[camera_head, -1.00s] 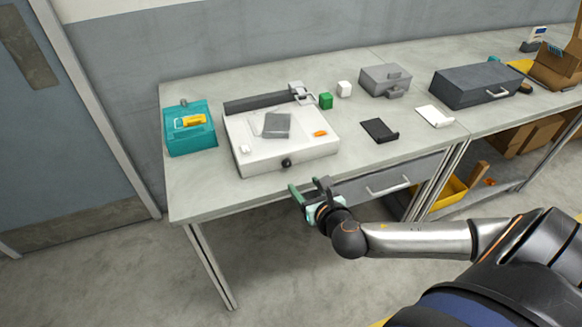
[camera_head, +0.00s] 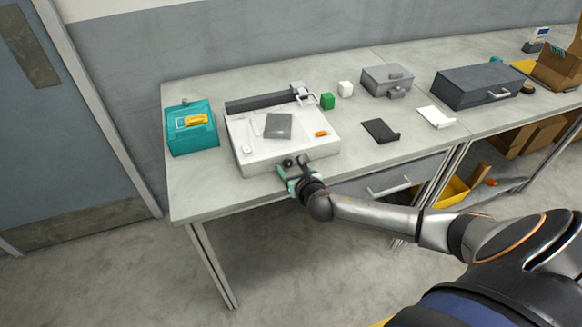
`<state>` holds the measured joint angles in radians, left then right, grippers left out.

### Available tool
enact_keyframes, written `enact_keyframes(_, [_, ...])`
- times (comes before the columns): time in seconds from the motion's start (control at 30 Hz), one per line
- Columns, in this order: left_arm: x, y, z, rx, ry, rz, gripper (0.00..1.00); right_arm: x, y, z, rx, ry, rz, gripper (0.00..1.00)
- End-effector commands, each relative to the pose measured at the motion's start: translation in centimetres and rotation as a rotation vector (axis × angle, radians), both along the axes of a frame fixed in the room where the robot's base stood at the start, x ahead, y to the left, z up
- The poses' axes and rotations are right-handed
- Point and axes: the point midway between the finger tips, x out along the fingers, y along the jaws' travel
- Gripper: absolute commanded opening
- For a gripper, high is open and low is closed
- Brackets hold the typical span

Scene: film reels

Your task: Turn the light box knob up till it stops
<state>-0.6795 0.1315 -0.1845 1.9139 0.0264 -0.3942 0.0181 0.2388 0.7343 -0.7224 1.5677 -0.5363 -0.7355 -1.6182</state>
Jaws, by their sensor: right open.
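The light box (camera_head: 262,161) is a white, flat box on the left part of the table, with a grey square piece and a small orange item on its top. Its black round knob (camera_head: 288,163) sits on the front face, near the middle. My right gripper (camera_head: 291,167) is open at the knob, with its fingers around or just in front of it; I cannot tell whether they touch it. The knob is partly hidden by the gripper. My left gripper is not in view.
A teal box (camera_head: 190,141) with a yellow item stands left of the light box. The table's front edge is just below the gripper.

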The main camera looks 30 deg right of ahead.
Motion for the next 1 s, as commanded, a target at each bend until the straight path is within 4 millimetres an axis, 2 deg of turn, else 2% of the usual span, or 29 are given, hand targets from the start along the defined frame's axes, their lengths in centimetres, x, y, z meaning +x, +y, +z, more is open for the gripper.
enact_keyframes(0.27, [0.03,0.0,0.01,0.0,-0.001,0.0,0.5,0.09,0.0,-0.02,0.0,-0.001,0.0,0.64])
enact_keyframes(0.83, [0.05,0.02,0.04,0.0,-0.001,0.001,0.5,0.06,-0.03,-0.02,0.0,0.0,0.0,0.0])
enact_keyframes(1.0, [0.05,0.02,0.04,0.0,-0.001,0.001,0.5,0.06,-0.03,-0.02,0.0,0.0,0.0,0.0])
